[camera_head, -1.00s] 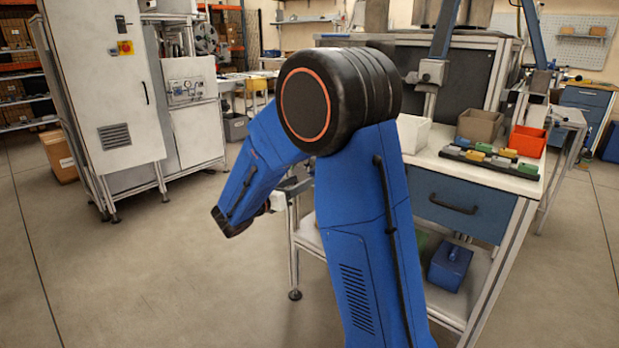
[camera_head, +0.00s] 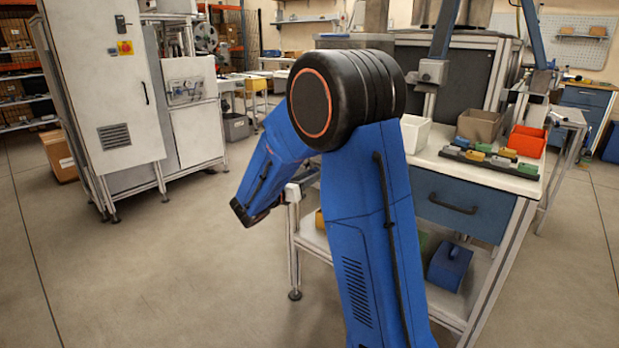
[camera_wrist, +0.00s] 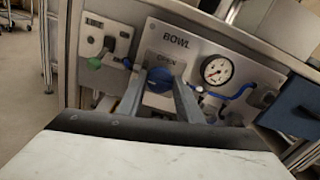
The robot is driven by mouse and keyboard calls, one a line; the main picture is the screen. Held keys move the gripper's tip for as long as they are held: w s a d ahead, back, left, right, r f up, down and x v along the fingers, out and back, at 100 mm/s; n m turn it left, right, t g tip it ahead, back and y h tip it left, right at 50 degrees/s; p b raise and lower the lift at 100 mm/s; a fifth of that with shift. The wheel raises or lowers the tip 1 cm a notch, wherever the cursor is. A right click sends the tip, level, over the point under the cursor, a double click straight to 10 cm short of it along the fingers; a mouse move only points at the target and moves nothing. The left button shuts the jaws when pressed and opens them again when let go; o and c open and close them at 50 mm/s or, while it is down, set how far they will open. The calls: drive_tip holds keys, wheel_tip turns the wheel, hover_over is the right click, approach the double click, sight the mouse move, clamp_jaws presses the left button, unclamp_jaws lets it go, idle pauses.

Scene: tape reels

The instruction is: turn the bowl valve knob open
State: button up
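The bowl valve knob (camera_wrist: 159,79) is a round blue knob on a light grey panel lettered BOWL, with the word OPEN just above the knob. Whether the fingers touch the knob is hard to tell. The knob's lower part and its pointer are not clear. In the head view my blue arm hides the panel and my gripper.
A pressure gauge (camera_wrist: 217,71) and a blue hose (camera_wrist: 232,94) sit right of the knob. In the head view the workbench (camera_head: 430,163) carries an orange bin (camera_head: 527,141); the floor at left is clear.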

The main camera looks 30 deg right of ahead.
drive_tip(key=shift+m, duration=0.4)
drive_tip(key=m, duration=1.6)
drive_tip(key=shift+s+f+m, duration=0.1)
drive_tip(key=shift+s+m, duration=0.05)
drive_tip(key=shift+m, duration=0.55)
drive_tip(key=o, duration=1)
drive_tip(key=shift+o, duration=0.2)
drive_tip(key=v, duration=1.7)
drive_tip(key=shift+a, duration=0.15)
